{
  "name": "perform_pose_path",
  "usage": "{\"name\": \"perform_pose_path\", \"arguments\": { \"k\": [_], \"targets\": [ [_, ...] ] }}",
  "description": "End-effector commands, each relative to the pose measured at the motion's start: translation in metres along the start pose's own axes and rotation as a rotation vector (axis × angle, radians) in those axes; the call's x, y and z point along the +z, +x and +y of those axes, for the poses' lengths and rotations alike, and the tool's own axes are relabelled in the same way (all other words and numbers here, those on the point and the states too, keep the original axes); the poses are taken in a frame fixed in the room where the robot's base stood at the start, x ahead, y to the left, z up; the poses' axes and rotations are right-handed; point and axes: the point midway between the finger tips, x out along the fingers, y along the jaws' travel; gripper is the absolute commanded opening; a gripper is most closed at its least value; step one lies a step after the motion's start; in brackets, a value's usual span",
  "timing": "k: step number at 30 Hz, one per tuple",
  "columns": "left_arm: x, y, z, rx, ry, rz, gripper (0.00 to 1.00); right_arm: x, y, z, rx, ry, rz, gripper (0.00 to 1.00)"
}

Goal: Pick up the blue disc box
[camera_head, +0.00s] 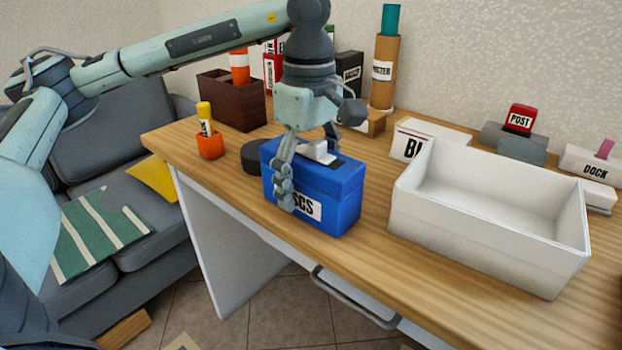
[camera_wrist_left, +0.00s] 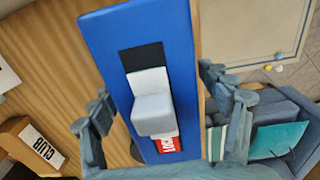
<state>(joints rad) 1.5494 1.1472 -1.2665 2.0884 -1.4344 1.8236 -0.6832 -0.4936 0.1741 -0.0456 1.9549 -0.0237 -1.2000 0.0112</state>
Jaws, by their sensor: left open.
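The blue disc box (camera_head: 338,208) stands on the wooden desk near its front edge, with a white label ending in "CS" on its front. My left gripper (camera_head: 305,165) is over the box, pointing down, with one finger in front of the label. In the left wrist view the box (camera_wrist_left: 170,50) lies between the two open fingers of the gripper (camera_wrist_left: 155,105). A gap shows on the left side; contact on the right side is unclear. My right gripper is not in view.
A white open tray (camera_head: 440,220) stands right of the box on the desk (camera_head: 375,240). A dark round object (camera_head: 253,157) and an orange cup (camera_head: 210,146) stand left of it. A brown box (camera_head: 225,105) and a cardboard tube (camera_head: 384,80) stand behind.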

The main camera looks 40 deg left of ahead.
Motion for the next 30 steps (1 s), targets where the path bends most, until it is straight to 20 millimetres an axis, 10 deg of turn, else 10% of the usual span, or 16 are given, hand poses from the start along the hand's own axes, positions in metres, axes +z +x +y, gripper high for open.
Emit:
{"name": "perform_pose_path", "arguments": {
  "k": [12, 26, 30],
  "targets": [
    [0.001, 0.018, 0.0, 0.001, 0.0, -0.001, 0.76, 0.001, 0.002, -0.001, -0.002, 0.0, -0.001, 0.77],
    [0.001, 0.018, 0.0, 0.001, 0.001, -0.001, 0.19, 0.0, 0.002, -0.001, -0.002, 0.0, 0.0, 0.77],
    [0.001, 0.017, 0.0, 0.002, 0.001, -0.002, 0.16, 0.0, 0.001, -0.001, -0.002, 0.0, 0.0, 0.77]
  ]
}}
